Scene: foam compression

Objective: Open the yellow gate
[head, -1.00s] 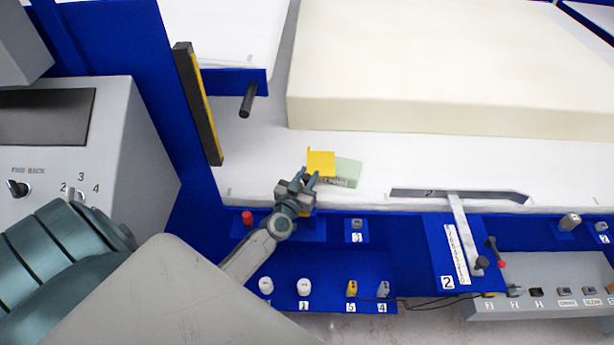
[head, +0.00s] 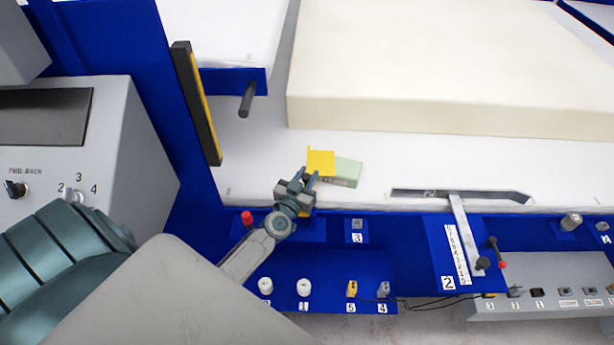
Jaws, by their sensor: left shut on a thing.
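The yellow gate (head: 320,161) is a small yellow plate at the front edge of the white table, beside a pale green block (head: 348,172). My left gripper (head: 311,178) is at the near edge of the yellow gate, with its fingers closed on it. A bit of yellow also shows below the gripper. The fingers hide part of the gate's near side. My right gripper is not in view.
A large cream foam block (head: 430,70) lies on the white table behind. A red button (head: 247,218) and white knobs (head: 265,286) sit on the blue front panel. A metal lever (head: 460,225) stands to the right, and a grey control box (head: 90,130) at the left.

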